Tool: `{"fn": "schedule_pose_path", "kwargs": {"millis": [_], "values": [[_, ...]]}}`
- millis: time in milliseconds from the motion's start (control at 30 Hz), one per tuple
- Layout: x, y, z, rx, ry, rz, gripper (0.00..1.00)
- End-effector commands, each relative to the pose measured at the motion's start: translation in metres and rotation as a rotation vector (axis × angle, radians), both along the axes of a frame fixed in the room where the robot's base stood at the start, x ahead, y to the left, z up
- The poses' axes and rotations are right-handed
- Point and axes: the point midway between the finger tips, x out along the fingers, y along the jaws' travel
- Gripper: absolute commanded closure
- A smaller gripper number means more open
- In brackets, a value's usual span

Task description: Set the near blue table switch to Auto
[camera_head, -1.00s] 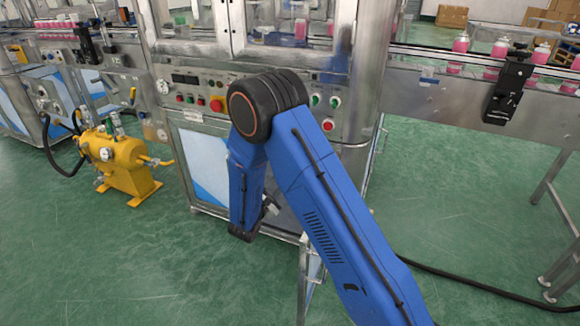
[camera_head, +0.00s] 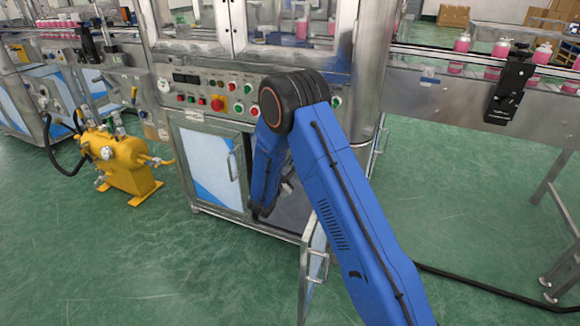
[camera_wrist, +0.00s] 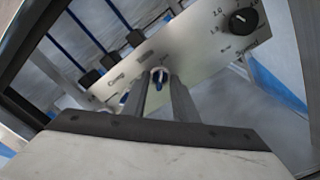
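In the wrist view a pale metal control panel (camera_wrist: 205,45) lies tilted across the picture. A bit of blue (camera_wrist: 124,98) also shows left of the left finger. In the head view my gripper is mostly hidden behind my blue arm, low in front of the machine's open lower compartment.
A black dial knob (camera_wrist: 243,21) with numbers sits on the panel's right part. In the head view the machine's front panel with coloured buttons (camera_head: 217,103) is above a cabinet door (camera_head: 212,165). A yellow tank (camera_head: 125,165) stands left.

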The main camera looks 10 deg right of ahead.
Motion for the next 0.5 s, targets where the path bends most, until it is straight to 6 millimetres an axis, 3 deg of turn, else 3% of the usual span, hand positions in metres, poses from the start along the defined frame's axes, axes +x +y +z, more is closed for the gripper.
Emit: {"fn": "schedule_pose_path", "kwargs": {"millis": [133, 233, 500], "values": [[-0.0001, 0.0000, -0.0001, 0.000, 0.000, 0.000, 0.77], [-0.0002, 0.0001, -0.0001, 0.000, 0.000, 0.000, 1.00], [-0.0004, 0.0000, -0.0002, -0.004, 0.004, -0.001, 1.00]]}}
